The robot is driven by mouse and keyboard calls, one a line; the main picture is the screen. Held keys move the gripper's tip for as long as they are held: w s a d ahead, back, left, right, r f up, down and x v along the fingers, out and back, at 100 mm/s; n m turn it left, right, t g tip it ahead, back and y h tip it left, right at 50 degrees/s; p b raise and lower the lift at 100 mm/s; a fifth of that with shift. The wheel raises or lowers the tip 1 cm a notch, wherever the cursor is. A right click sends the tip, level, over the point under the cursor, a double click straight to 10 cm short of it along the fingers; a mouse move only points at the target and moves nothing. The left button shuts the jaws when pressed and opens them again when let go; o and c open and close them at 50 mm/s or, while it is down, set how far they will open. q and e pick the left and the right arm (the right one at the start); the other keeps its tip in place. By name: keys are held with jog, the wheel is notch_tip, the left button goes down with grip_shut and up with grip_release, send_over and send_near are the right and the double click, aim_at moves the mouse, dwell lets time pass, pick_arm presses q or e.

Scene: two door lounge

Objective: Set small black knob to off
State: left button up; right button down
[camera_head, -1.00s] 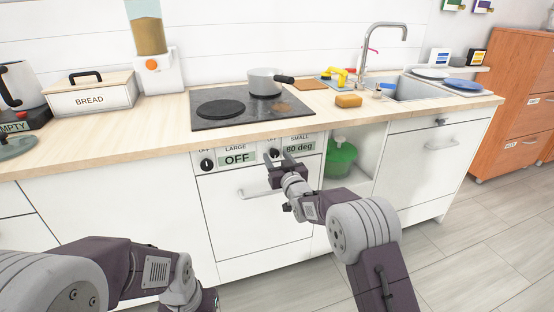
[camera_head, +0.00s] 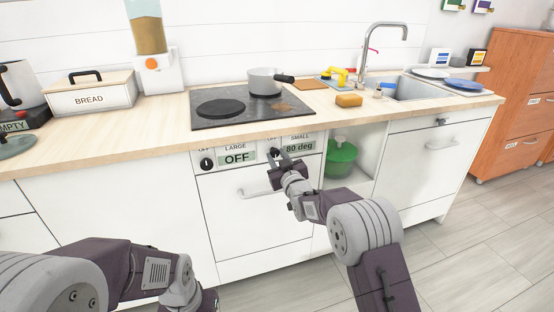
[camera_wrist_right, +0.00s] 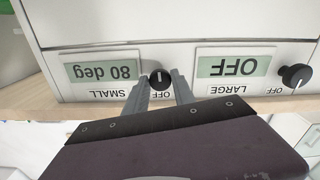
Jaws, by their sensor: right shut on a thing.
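The small black knob (camera_wrist_right: 160,79) sits on the stove's front panel beside the SMALL display (camera_wrist_right: 101,71), which reads 80 deg. The wrist view is upside down. The knob's white pointer line runs roughly vertical there. My right gripper (camera_head: 279,154) is at the knob, and its fingers, also in the right wrist view (camera_wrist_right: 160,88), stand on both sides of it, shut on it. They partly hide the knob in the head view. My left arm shows at lower left; its fingers are out of frame.
The LARGE knob (camera_head: 207,163) and its OFF display (camera_head: 237,158) are left of the small knob. A pot (camera_head: 265,80) stands on the hob (camera_head: 225,121) above.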

jog(key=n+b, duration=0.1)
jog(key=n, duration=0.3)
jog(key=shift+n, duration=0.3)
jog(key=n+b, duration=0.2)
jog(key=n, duration=0.2)
jog(key=shift+d, duration=0.1)
jog(key=n+b, duration=0.2)
jog(key=n, duration=0.3)
jog(key=n+b, duration=0.2)
jog(key=n, duration=0.2)
jog(key=shift+n, duration=0.3)
jog(key=n+b, duration=0.4)
jog(key=n, duration=0.1)
jog(key=n+b, duration=0.6)
jog(key=shift+f+n, duration=0.15)
jog(key=shift+n, duration=0.25)
jog(key=shift+n+b, duration=1)
jog(key=shift+n, duration=0.2)
jog(key=shift+r+n+b, duration=0.2)
jog(key=shift+n+b, duration=0.3)
jog(key=shift+n, duration=0.7)
